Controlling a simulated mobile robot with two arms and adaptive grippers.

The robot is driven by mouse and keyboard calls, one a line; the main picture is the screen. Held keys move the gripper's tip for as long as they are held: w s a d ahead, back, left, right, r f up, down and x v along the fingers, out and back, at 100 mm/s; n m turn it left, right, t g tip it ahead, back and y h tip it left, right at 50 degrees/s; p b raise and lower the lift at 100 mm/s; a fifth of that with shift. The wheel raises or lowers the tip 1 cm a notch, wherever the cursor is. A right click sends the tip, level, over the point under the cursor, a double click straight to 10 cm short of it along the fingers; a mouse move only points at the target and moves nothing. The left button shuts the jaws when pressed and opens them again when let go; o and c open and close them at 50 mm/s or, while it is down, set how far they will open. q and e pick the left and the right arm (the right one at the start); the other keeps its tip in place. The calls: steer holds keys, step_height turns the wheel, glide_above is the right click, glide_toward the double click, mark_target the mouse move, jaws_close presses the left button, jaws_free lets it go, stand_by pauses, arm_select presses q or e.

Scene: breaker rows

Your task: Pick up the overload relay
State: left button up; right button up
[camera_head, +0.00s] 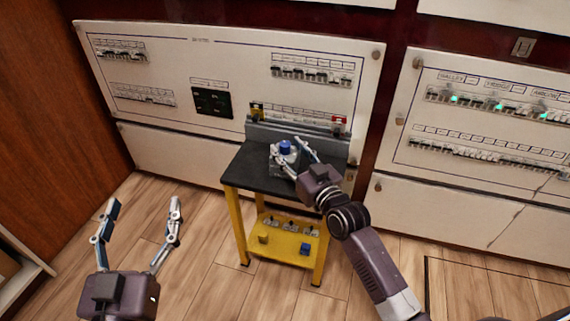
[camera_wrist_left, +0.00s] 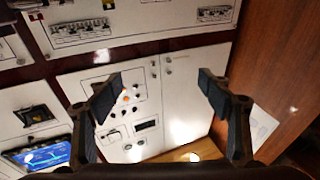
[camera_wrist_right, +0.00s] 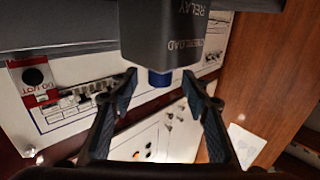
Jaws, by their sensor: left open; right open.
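The overload relay (camera_head: 285,158) is a grey box with a blue knob on top. It stands on the black top of the small yellow-legged table. In the right wrist view the relay (camera_wrist_right: 172,38) fills the top middle, with its lettering upside down and its blue knob below. My right gripper (camera_head: 296,156) is open at the relay, one fingertip on each side of it in that wrist view (camera_wrist_right: 160,88); I cannot tell whether they touch it. My left gripper (camera_head: 144,205) is open and empty above the floor, left of the table.
The table (camera_head: 250,176) has a grey raised back edge. Its yellow lower shelf (camera_head: 283,252) holds several small parts, one of them blue. White breaker panels (camera_head: 225,60) line the wall behind. A wooden wall (camera_head: 40,130) is at left. The floor between left gripper and table is clear.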

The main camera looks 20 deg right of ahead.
steer(key=shift+w+a, duration=0.2)
steer(key=shift+w, duration=0.85)
arm_select(q)
steer(key=r+t, duration=0.1)
steer(key=r, duration=0.1)
steer(key=s+r+t, duration=0.1)
steer(key=shift+d+r, duration=0.15)
steer(key=shift+r, duration=0.25)
arm_select(e)
steer(key=shift+c, duration=0.7)
arm_select(q)
steer(key=shift+w, duration=0.1)
arm_select(e)
jaws_close()
steer(key=shift+r, duration=0.15)
